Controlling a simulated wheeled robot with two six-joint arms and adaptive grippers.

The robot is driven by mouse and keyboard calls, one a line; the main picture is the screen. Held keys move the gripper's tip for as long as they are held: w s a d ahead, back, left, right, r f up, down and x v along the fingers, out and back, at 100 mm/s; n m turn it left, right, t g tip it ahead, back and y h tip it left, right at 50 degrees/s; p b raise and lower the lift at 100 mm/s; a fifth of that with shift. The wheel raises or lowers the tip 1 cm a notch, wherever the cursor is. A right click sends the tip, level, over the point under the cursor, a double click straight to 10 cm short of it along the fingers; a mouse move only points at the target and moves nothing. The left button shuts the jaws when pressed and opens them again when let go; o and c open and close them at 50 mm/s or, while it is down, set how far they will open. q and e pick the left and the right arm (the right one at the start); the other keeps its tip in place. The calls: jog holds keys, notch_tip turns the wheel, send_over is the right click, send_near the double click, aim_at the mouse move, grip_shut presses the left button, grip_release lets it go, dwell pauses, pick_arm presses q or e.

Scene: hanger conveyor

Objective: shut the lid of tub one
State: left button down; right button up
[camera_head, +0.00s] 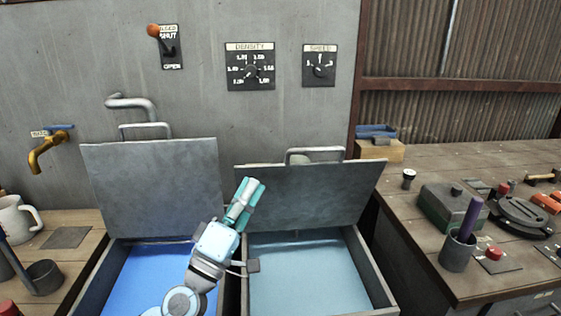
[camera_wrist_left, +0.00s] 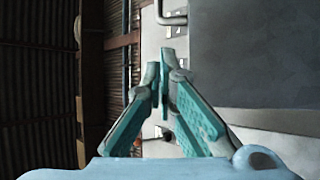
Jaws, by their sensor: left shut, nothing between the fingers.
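Two grey tubs stand side by side in the head view, both with lids raised and leaning back toward the wall. The left tub's lid (camera_head: 150,185) stands over bright blue liquid (camera_head: 150,275). The right tub's lid (camera_head: 310,195) stands over paler blue liquid (camera_head: 300,280). Each lid has a metal handle at its top edge. I see no number showing which is tub one. My left gripper (camera_head: 250,188) is shut and empty, overlapping the right lid's left edge. In the wrist view its fingertips (camera_wrist_left: 162,75) meet beside a large grey panel (camera_wrist_left: 260,50). My right gripper is not in view.
A brass tap (camera_head: 45,150) and a lever with an orange knob (camera_head: 160,38) are on the wall. Two dials, density (camera_head: 250,70) and speed (camera_head: 319,68), are also there. The right bench holds a pen cup (camera_head: 457,252) and a green box (camera_head: 452,207); a mug (camera_head: 18,215) stands left.

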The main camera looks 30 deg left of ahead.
pick_arm(q)
jog(key=p+x, duration=0.4)
jog(key=x, duration=0.6)
jog(key=shift+w, duration=0.15)
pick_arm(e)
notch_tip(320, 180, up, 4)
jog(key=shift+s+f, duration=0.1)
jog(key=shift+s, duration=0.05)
pick_arm(q)
jog(key=shift+d+f, duration=0.1)
